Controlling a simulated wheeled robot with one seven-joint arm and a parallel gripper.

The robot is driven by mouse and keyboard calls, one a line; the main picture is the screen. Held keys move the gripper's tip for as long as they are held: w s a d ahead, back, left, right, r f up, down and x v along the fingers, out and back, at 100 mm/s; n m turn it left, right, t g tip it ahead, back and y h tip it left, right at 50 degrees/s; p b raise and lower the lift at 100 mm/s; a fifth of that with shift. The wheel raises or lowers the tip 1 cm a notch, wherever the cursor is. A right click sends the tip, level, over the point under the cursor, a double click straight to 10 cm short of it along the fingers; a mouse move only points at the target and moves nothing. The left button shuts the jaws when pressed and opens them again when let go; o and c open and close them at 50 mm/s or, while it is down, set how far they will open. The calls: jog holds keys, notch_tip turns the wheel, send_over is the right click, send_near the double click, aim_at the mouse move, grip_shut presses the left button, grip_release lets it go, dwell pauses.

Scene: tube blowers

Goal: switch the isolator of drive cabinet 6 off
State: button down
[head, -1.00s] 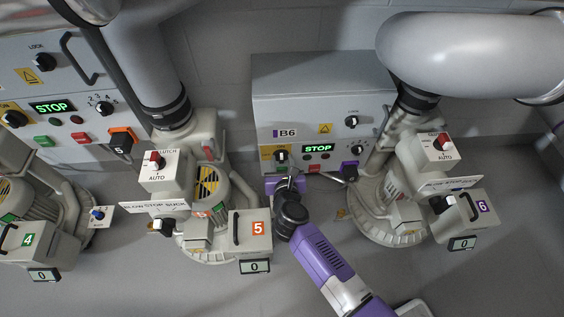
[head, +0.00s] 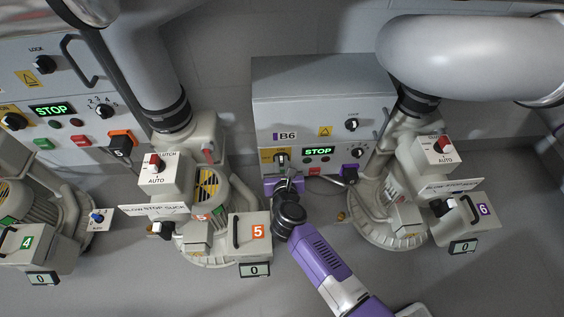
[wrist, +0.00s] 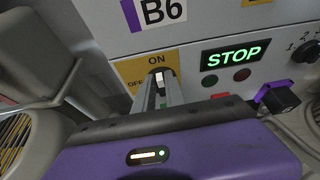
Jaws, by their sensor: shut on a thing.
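Drive cabinet B6 (head: 325,95) is a grey box against the wall in the head view. Its isolator (head: 281,156) is a small knob on a yellow plate at the front left. In the wrist view the isolator knob (wrist: 160,79) points up at ON, and OFF is printed to the left. My gripper (head: 283,172) reaches the plate from below. In the wrist view my gripper (wrist: 160,84) has its two fingers shut on the knob, one on each side, hiding most of it. The green display (wrist: 235,55) right of it reads STOP.
Blower 5 (head: 250,232) stands left of my arm and blower 6 (head: 474,215) to the right, both showing 0. A purple-tagged black plug (wrist: 279,98) sticks out right of the isolator. A large grey pipe (head: 470,52) hangs at upper right.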

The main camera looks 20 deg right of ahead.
jog(key=shift+w+a+f+n+h+b, duration=0.15)
jog(key=shift+a+f+n+h+b, duration=0.2)
jog(key=shift+n+h, duration=0.8)
jog(key=shift+w+a+f+n+h+b, duration=0.1)
jog(key=shift+a+f+n+h+b, duration=0.3)
jog(key=shift+n, duration=1.2)
jog(key=shift+w+a+f+n+h+b, duration=0.15)
jog(key=shift+a+n+h, duration=0.3)
jog(key=shift+n+h, duration=0.8)
jog(key=c, duration=1.4)
grip_release()
jog(key=shift+r, duration=0.1)
notch_tip(320, 180, up, 20)
jog(key=p, duration=1)
jog(key=shift+p, duration=0.35)
